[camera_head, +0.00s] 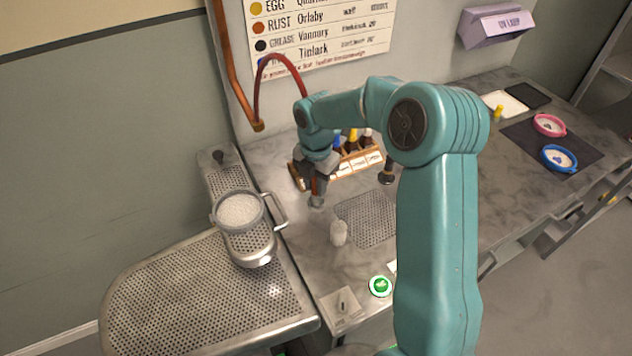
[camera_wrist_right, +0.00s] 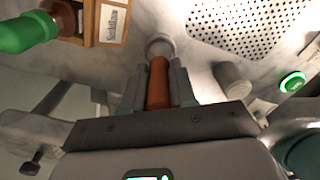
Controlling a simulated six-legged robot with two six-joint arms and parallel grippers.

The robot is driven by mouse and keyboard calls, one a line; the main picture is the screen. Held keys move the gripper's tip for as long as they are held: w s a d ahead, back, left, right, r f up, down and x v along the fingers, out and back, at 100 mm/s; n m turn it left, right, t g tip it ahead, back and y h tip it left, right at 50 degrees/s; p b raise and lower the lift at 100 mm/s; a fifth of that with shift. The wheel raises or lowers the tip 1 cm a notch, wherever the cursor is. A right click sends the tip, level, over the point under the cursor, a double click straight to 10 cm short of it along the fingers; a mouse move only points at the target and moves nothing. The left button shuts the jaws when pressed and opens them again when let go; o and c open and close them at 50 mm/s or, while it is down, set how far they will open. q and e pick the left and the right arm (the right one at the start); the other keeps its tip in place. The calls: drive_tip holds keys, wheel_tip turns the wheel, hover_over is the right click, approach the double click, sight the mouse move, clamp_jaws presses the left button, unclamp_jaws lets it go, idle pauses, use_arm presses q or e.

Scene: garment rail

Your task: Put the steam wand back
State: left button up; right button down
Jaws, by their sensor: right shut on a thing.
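My right gripper (camera_head: 314,180) is over the grey worktop, left of the wooden bottle caddy. In the right wrist view, my right gripper (camera_wrist_right: 158,88) is shut around the brown handle of the steam wand (camera_wrist_right: 158,82). The wand's round grey end (camera_wrist_right: 160,46) sticks out past the fingertips; in the head view a grey tip (camera_head: 316,201) shows below the gripper. A red hose (camera_head: 282,57) arches from the copper pipe and passes behind my arm. Where the hose meets the wand is hidden. I cannot make out the wand's holder for certain. My left gripper is not in view.
The caddy (camera_head: 358,166) stands close right of the gripper, with a dark post (camera_head: 387,174) beyond. A perforated plate (camera_head: 367,219), a pale cup (camera_head: 338,234) and a green button (camera_head: 380,286) are nearer.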

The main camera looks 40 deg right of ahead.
drive_tip(key=shift+f, duration=0.2)
drive_tip(key=c, duration=0.5)
unclamp_jaws()
idle(0.3)
drive_tip(key=shift+r+p, duration=3)
drive_tip(key=shift+r, duration=0.8)
drive_tip(key=shift+r, duration=0.1)
